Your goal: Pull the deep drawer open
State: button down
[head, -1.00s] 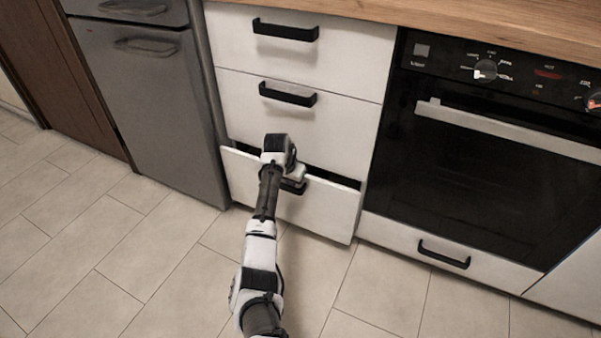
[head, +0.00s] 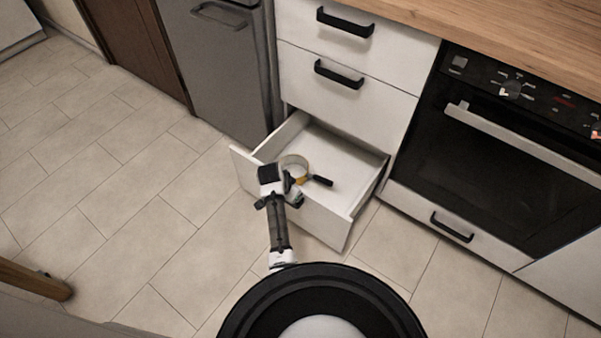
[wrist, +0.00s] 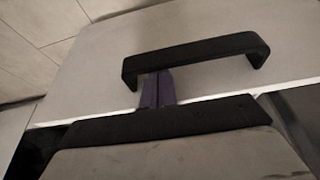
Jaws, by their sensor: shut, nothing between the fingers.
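The deep drawer (head: 318,222) is the white bottom drawer, pulled well out from the cabinet in the head view. Its inside shows from above. Its black bar handle (wrist: 200,52) spans the wrist view; in the head view my arm largely hides it. My gripper (wrist: 157,90) is shut with nothing between its fingers. The fingertips reach up to the handle's bar near its left end and appear to pass behind it; whether they touch it I cannot tell. In the head view my wrist (head: 272,182) is at the drawer front.
A round pan-like object (head: 294,162) with a dark handle lies in the drawer. Two closed drawers (head: 345,85) are above. The oven (head: 500,150) stands right, a grey appliance (head: 225,75) left. Tiled floor (head: 130,200) is clear at left. A wooden piece (head: 35,280) shows lower left.

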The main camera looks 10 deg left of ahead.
jog(key=shift+s+a+p, duration=0.3)
jog(key=shift+s, duration=0.35)
jog(key=shift+s+a+p, duration=0.25)
jog(key=shift+s+a, duration=0.1)
jog(key=shift+s, duration=0.35)
jog(key=shift+s+a+p, duration=0.3)
jog(key=shift+s, duration=0.35)
jog(key=p+v, duration=0.1)
jog(key=v, duration=1.2)
jog(key=shift+s+r, duration=0.15)
jog(key=shift+r, duration=0.2)
